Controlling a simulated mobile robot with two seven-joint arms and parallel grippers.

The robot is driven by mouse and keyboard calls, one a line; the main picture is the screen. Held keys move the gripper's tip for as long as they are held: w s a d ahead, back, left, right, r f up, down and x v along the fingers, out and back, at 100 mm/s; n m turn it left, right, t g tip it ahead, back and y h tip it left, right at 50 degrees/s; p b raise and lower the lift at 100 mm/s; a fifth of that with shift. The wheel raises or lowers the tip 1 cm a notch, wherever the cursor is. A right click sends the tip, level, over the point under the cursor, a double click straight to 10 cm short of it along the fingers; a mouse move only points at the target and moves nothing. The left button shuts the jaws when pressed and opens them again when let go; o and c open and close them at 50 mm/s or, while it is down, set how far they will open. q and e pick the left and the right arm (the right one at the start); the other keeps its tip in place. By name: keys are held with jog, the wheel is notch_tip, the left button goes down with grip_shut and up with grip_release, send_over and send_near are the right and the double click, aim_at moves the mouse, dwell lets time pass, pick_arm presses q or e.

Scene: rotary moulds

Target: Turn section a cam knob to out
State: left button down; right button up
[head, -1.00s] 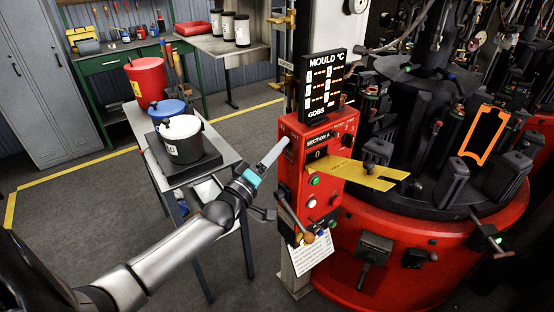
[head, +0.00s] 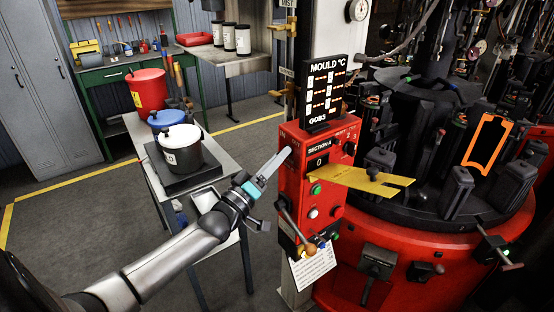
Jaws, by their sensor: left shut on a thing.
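The red control box (head: 318,185) labelled "SECTION A" stands right of centre, with a small dark display reading 0. My left gripper (head: 286,154) reaches in from the left, with its fingertips at the upper left of the box's front, by a small "IN" marking. It is shut on the cam knob there. The fingers hide the knob, so I cannot read its pointing direction. My right gripper is out of view.
A yellow plate (head: 362,179) sticks out across the box's right side. Levers with coloured balls (head: 306,247) hang below.

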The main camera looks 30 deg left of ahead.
pick_arm(q)
jog(key=shift+c, duration=1.8)
grip_release()
jog(key=v, duration=1.5)
jog(key=shift+f, duration=0.1)
jog(key=s+d+f+m+g+y+b, duration=0.15)
jog(key=s+f+g, duration=0.35)
jog(key=f, duration=1.2)
jog(key=s+f+m+g+y+b, duration=0.15)
jog(key=s+f+g, duration=0.25)
jog(key=f, duration=1.2)
jog(key=s+d+f+m+g+b, duration=0.1)
jog(key=s+d+f+m+g, duration=0.2)
jog(key=s+f, duration=0.7)
jog(key=s+d+f+m+g, duration=0.4)
jog(key=s+d+f+g, duration=0.4)
jog(key=s, duration=0.6)
notch_tip(320, 180, down, 2)
jog(key=shift+s+d+f+m+h+b, duration=0.2)
jog(key=shift+d+f+m+h+b, duration=0.15)
jog(key=shift+d, duration=0.6)
